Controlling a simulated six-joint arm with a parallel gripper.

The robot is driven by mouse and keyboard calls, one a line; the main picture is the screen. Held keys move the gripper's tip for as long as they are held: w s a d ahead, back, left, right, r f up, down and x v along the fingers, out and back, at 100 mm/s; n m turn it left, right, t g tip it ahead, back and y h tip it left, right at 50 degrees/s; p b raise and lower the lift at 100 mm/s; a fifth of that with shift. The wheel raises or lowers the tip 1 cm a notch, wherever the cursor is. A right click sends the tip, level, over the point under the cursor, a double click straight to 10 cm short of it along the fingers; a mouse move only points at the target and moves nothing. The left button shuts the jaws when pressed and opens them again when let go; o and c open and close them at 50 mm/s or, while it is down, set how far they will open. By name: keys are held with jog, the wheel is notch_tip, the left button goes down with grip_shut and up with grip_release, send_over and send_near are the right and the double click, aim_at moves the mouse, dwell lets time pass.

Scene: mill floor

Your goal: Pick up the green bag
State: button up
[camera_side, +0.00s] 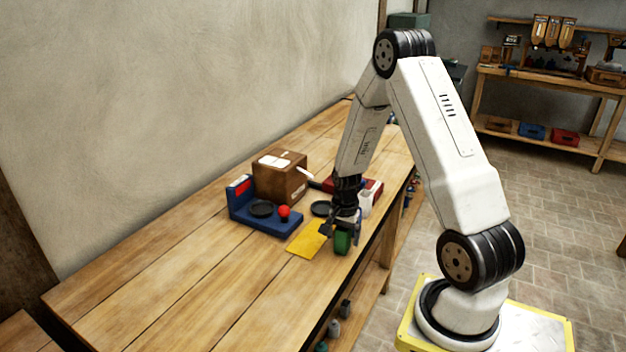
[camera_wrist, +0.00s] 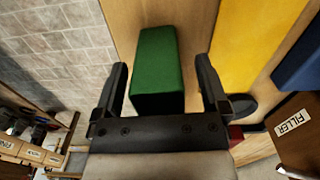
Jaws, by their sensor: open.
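The green bag (camera_side: 342,242) stands on the wooden table near its front edge. In the wrist view the green bag (camera_wrist: 157,62) is a block with a bright green top and a darker near side, lying between my two fingers. My gripper (camera_wrist: 160,85) is open, with one finger on each side of the bag and a visible gap to each. In the side view my gripper (camera_side: 343,228) is just above and around the bag's upper part; it hides some of the bag. I cannot tell whether the fingertips touch it.
A yellow sheet (camera_side: 308,238) lies left of the bag. A blue base (camera_side: 262,220) with a red knob (camera_side: 284,211) and a brown box (camera_side: 280,178) stand beyond it. A white cup (camera_side: 366,201) and a red item (camera_side: 374,186) are close behind my gripper. The table's near left is clear.

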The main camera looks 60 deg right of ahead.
dwell(0.3)
grip_shut()
jog(key=shift+r, duration=0.15)
jog(key=shift+r, duration=0.75)
jog(key=s+a+r, duration=0.7)
jog(key=s+r, duration=0.4)
jog(key=s, duration=0.1)
jog(key=shift+r, duration=0.15)
jog(key=shift+d, duration=0.1)
dwell(0.6)
